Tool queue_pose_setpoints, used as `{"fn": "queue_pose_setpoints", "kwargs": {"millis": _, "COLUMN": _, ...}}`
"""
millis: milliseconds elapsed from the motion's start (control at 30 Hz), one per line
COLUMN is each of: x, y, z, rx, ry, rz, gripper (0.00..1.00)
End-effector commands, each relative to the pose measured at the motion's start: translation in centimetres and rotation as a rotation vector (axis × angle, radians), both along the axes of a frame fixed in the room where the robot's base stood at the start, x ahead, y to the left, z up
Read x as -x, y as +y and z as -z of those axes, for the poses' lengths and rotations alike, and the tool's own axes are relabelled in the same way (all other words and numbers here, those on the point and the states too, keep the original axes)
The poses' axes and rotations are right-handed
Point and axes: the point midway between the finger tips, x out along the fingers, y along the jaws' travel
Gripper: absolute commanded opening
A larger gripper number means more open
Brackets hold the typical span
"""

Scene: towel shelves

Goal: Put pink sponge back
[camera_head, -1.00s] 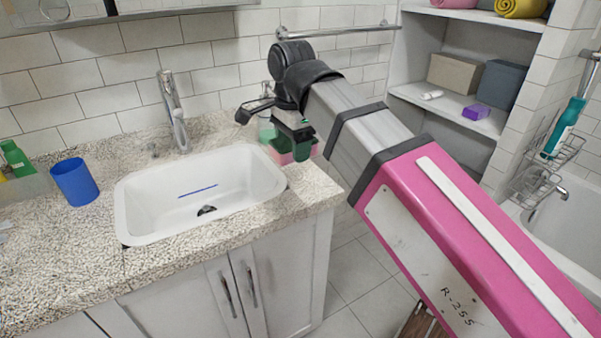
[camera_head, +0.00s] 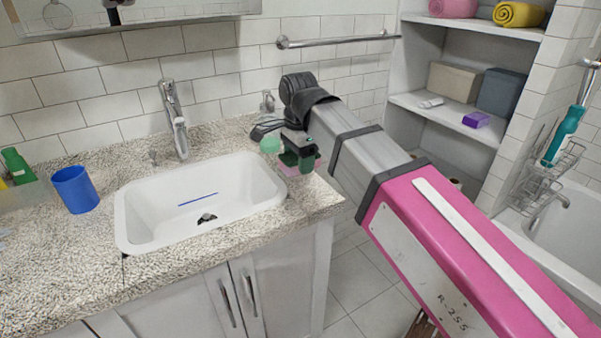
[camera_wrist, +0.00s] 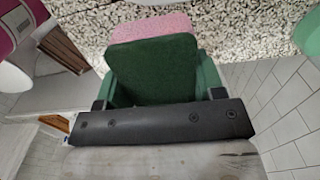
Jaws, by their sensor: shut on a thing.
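The pink sponge (camera_wrist: 155,27) shows in the wrist view beyond a dark green face, which looks like its scouring side, between my green fingers. My gripper (camera_wrist: 155,80) is shut on it. In the head view my gripper (camera_head: 297,160) is above the right end of the counter, just right of the sink. Bits of pink show around the fingers there. The fingers hide most of the sponge, and I cannot tell whether it touches the counter.
The white sink (camera_head: 150,205) is left of my gripper, with a faucet (camera_head: 175,120) behind it. A blue cup (camera_head: 75,189) stands at the left. A pale green object (camera_head: 269,144) is close behind my gripper. Shelves (camera_head: 440,115) at the right hold boxes and a purple item (camera_head: 476,119).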

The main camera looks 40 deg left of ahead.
Motion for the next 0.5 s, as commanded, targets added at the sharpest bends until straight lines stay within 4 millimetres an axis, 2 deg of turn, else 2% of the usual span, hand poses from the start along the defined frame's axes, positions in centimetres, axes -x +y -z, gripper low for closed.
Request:
{"fn": "queue_pose_setpoints", "kwargs": {"millis": 100, "x": -0.7, "y": 0.2, "z": 0.5, "rx": 0.001, "ry": 0.000, "rz": 0.000, "gripper": 0.37}}
{"fn": "queue_pose_setpoints", "kwargs": {"millis": 267, "x": -0.8, "y": 0.1, "z": 1.3, "rx": 0.001, "ry": 0.000, "rz": -0.001, "gripper": 0.37}}
{"fn": "queue_pose_setpoints", "kwargs": {"millis": 500, "x": -0.8, "y": 0.1, "z": 4.1, "rx": 0.001, "ry": 0.000, "rz": -0.001, "gripper": 0.37}}
